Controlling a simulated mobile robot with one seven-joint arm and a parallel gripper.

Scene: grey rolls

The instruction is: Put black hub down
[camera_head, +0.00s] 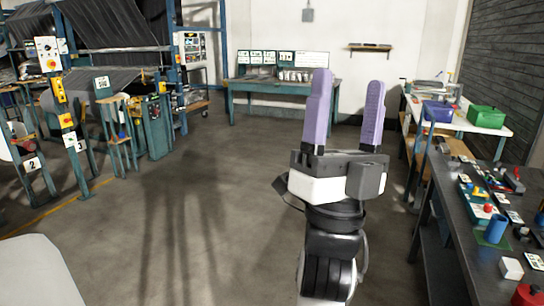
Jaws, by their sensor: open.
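My gripper (349,83) stands upright in front of me, with its two purple fingers pointing up and well apart. Nothing shows between the fingers. It is over open floor, to the left of the dark workbench (463,238). I cannot pick out a black hub in this view.
The dark workbench on the right holds a blue cylinder (497,228), a white block (511,268), a red object (528,295) and small parts. Behind it, a white-topped table bears a blue bin (437,111) and a green box (487,116). The middle floor (190,200) is clear.

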